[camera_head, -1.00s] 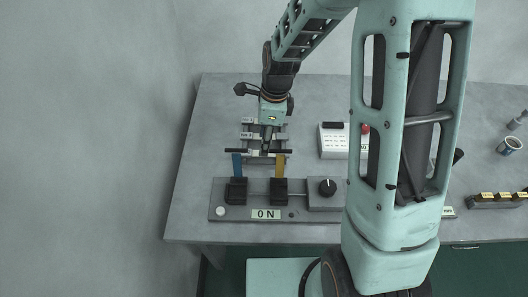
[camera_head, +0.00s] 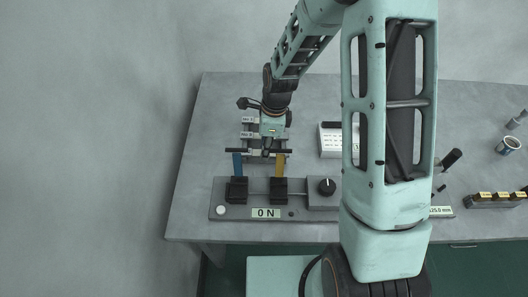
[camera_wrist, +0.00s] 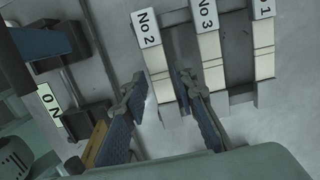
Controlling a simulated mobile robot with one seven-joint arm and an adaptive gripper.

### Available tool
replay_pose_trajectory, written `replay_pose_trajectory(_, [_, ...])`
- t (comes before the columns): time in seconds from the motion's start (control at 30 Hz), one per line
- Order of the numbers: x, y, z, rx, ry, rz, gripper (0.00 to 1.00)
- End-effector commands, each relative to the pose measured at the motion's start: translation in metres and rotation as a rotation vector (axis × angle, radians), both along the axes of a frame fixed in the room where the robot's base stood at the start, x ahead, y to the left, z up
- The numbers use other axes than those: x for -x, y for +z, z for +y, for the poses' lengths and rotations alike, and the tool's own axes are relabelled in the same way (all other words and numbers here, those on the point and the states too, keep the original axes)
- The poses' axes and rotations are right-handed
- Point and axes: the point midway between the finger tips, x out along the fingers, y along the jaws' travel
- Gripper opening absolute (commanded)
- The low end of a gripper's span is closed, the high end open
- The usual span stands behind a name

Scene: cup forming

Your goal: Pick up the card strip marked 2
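The card strip marked 2 is a cream strip (camera_wrist: 159,64) with a white "No 2" label (camera_wrist: 146,28) in the wrist view. It lies in a rack beside the strips marked 3 (camera_wrist: 211,55) and 1 (camera_wrist: 264,52). My gripper (camera_wrist: 160,80) is open, with one finger on each side of the lower part of strip 2. I cannot tell whether the fingers touch it. In the head view my gripper (camera_head: 267,151) is over the near end of the rack and hides most of strip 2.
Blue (camera_head: 237,163) and yellow (camera_head: 279,165) upright pieces rise there, close to my gripper. A white box (camera_head: 330,140) stands to the right.

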Motion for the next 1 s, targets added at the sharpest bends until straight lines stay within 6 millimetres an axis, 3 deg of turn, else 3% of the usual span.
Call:
replay_pose_trajectory(0.17, [0.0, 0.0, 0.0, 0.0, 0.0, 0.0, 0.04])
replay_pose_trajectory(0.47, [0.0, 0.003, 0.0, 0.0, 0.0, -0.001, 0.03])
replay_pose_trajectory(0.67, [-0.001, 0.027, 0.0, 0.0, -0.001, -0.005, 0.03])
replay_pose_trajectory(1.0, [-0.001, 0.085, 0.0, 0.0, 0.001, -0.004, 0.03])
